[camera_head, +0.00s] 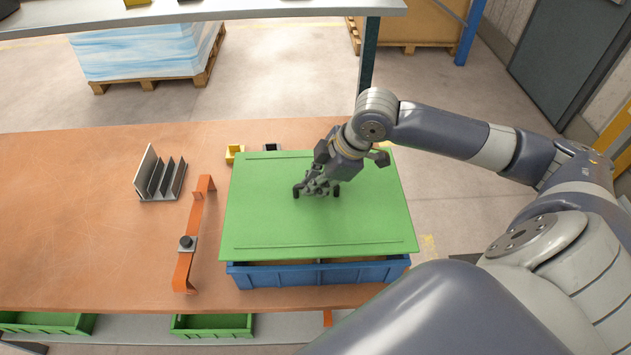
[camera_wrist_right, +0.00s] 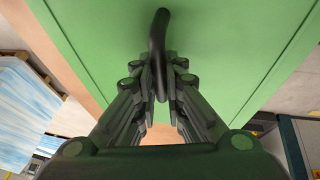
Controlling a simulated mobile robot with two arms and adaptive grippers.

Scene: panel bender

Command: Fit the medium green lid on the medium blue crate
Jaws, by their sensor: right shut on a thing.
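The medium green lid (camera_head: 330,225) is a flat green panel over the medium blue crate (camera_head: 320,274) on the orange-brown bench. The crate's front wall and part of its open front show below the lid's front edge, so the lid sits off toward the back and a gap shows there. Whether the lid's rear touches the crate is hidden. My right gripper (camera_head: 316,190) is over the middle of the lid. In the right wrist view the gripper (camera_wrist_right: 160,80) is shut on the lid's dark handle (camera_wrist_right: 159,40), with the green lid surface behind it. My left gripper is not in view.
An orange bracket bar (camera_head: 190,240) with a dark knob lies left of the crate. A grey metal rack (camera_head: 160,178) and a small yellow bin (camera_head: 234,153) stand on the bench. Green bins (camera_head: 212,325) sit below the front edge. The bench's left side is clear.

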